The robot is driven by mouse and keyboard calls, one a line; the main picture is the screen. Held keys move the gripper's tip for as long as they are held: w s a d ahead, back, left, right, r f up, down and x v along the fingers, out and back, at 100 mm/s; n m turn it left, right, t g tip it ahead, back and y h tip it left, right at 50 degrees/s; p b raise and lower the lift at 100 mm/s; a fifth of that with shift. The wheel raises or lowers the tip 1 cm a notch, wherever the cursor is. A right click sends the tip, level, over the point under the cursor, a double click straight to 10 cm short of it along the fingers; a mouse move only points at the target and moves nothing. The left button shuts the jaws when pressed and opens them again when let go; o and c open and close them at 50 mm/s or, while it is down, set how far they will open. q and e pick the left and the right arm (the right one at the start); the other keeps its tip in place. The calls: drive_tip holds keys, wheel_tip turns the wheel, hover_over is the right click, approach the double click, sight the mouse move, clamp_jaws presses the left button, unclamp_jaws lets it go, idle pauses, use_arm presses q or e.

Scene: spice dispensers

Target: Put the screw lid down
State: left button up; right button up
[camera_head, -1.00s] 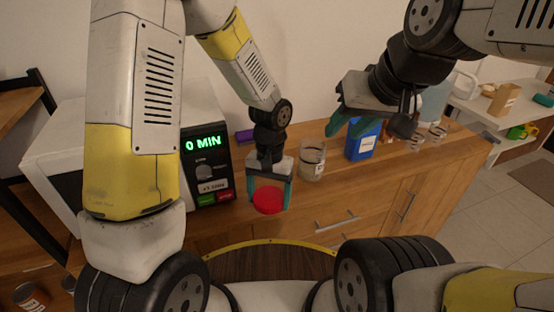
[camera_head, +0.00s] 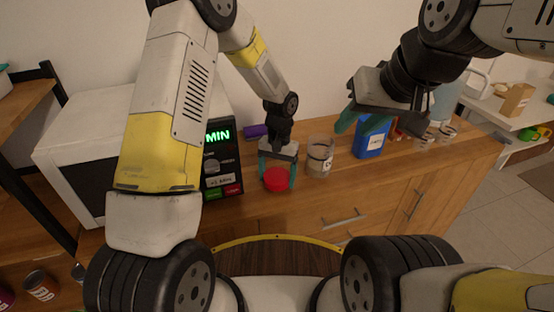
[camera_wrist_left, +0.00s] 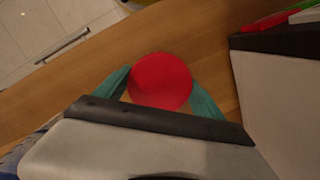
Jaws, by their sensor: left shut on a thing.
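The red round screw lid (camera_head: 276,180) is between the teal fingers of my left gripper (camera_head: 277,184), which is shut on it. The lid is at or just above the wooden counter, right of the microwave; I cannot tell whether it touches the wood. In the left wrist view the lid (camera_wrist_left: 160,81) shows its flat red face, with a finger on each side.
A glass jar (camera_head: 320,158) stands right of the lid, and a blue container (camera_head: 371,138) beyond it. A microwave (camera_head: 219,160) stands to the left, with a purple item (camera_head: 255,131) behind. Small jars (camera_head: 436,135) stand at the right. The counter front (camera_head: 255,208) is clear.

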sight(279, 173)
use_arm(q)
drive_tip(key=o, duration=1.3)
drive_tip(key=shift+f, duration=0.1)
drive_tip(key=shift+c, duration=0.2)
wheel_tip(279, 173, up, 12)
drive_tip(key=w, duration=0.1)
drive_tip(key=shift+w+d, duration=0.2)
drive_tip(key=shift+d, duration=0.05)
